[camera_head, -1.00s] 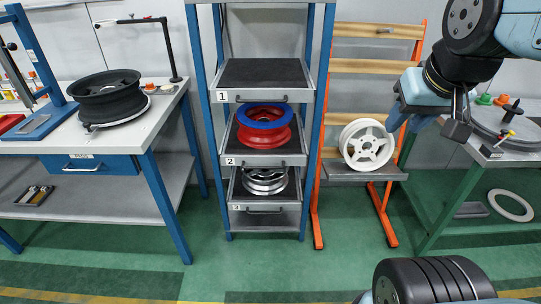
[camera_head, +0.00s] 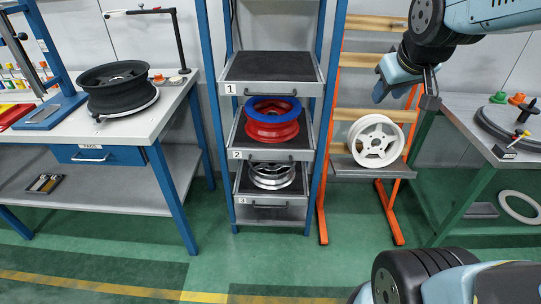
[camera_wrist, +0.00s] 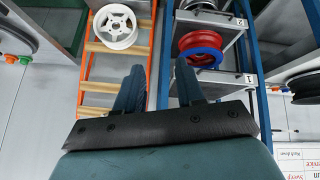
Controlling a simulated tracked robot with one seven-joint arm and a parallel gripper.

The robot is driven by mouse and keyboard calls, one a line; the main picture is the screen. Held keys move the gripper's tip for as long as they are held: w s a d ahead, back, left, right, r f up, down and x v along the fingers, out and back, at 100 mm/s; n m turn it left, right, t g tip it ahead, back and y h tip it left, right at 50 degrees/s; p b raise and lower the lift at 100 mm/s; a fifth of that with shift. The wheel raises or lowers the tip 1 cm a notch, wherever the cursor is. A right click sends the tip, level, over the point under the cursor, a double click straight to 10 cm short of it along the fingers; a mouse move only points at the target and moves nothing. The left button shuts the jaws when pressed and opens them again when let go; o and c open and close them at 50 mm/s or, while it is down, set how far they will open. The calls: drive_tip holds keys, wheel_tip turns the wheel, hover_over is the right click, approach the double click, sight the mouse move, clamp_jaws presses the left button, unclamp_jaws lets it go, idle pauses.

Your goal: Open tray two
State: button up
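Tray two (camera_head: 238,154) is the middle tray of the blue-framed rack, marked "2", with a dark handle (camera_head: 270,156) on its front edge. A red rim with a blue ring (camera_head: 272,122) lies in it. All three trays appear about level with each other at the front. My gripper (camera_head: 398,92) is in the air right of the rack, in front of the wooden-slat stand, apart from the tray. In the wrist view its two fingers (camera_wrist: 158,88) are spread with nothing between them. The tray also shows there (camera_wrist: 212,40), to the right of the fingers.
Tray one (camera_head: 230,88) above is empty; tray three (camera_head: 240,190) below holds a silver rim (camera_head: 272,174). A white rim (camera_head: 376,141) sits on the orange stand (camera_head: 322,200). A workbench with a black rim (camera_head: 117,88) is at left. The green floor before the rack is clear.

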drive_tip(key=w+a+f+n+t, duration=0.1)
drive_tip(key=w+f+n, duration=0.25)
drive_tip(key=w, duration=0.65)
drive_tip(key=w+f+n+t, duration=0.25)
drive_tip(key=w+f, duration=0.25)
drive_tip(key=w, duration=0.4)
drive_tip(key=w+a+f+n+y, duration=0.3)
drive_tip(key=w+a+f+n, duration=0.25)
drive_tip(key=w+f, duration=0.5)
drive_tip(key=n+t+y, duration=0.1)
drive_tip(key=n+y, duration=0.8)
drive_tip(key=n, duration=0.2)
approach(271, 162)
drive_tip(key=x, duration=1)
drive_tip(key=shift+w+a+f, duration=0.1)
drive_tip(key=shift+w+f, duration=0.15)
drive_tip(key=shift+w, duration=0.05)
clamp_jaws()
